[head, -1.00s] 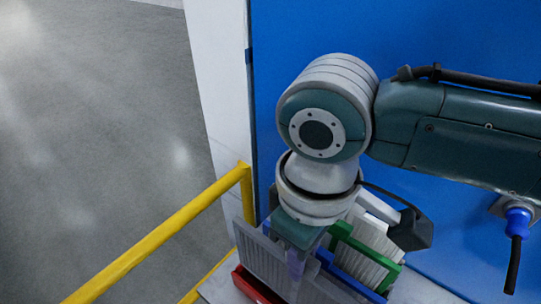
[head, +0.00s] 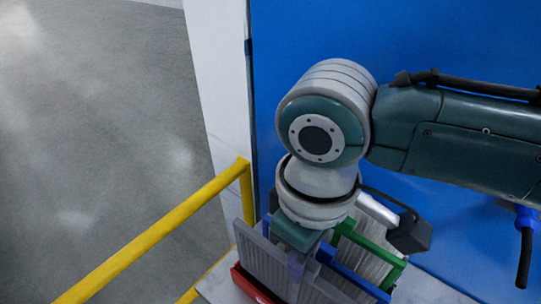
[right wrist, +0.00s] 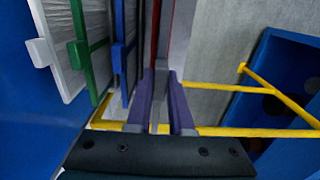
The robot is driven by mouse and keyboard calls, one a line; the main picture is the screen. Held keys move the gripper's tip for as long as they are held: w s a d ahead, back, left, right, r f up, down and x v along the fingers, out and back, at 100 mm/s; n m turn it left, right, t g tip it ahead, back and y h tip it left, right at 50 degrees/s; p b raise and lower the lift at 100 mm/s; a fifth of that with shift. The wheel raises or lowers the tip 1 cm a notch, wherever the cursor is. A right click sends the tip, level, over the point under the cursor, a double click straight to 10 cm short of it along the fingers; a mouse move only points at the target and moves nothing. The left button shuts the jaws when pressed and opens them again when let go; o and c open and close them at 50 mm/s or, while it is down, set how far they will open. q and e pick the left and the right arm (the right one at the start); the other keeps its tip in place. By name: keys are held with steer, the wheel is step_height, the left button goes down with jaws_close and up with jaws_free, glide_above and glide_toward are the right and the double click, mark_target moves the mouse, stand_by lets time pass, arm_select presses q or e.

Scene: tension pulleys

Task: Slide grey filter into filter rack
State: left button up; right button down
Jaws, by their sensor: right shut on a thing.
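The grey filter (head: 258,262) is an upright, ribbed panel in the lower middle of the head view. My right gripper (head: 296,268) points down at it, and its purple fingers (right wrist: 161,105) are shut on the filter's grey edge part in the right wrist view. The filter stands beside a blue-framed filter (head: 350,275) and a green-framed filter (head: 372,256), which are in a row. A red part (head: 250,286) shows low beside the grey filter. The rack's slots and the filter's lower edge are hidden, so I cannot tell how deep it sits. My left gripper is out of view.
A yellow rail (head: 160,232) runs along the left, with open grey floor (head: 90,120) beyond it. A blue wall panel (head: 440,40) stands behind the filters. A white-handled filter (right wrist: 58,45) stands beyond the green one.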

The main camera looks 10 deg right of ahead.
steer(key=shift+f+p, duration=0.1)
steer(key=shift+p, duration=0.2)
stand_by(0.6)
steer(key=shift+p, duration=0.3)
steer(key=shift+f, duration=0.2)
stand_by(0.5)
step_height(320, 180, down, 3)
steer(key=shift+f+b, duration=0.1)
steer(key=shift+b, duration=1)
stand_by(0.4)
stand_by(0.3)
steer(key=shift+f+b, duration=0.75)
steer(key=shift+f, duration=0.6)
steer(key=c, duration=0.7)
jaws_free()
steer(key=shift+c, duration=0.2)
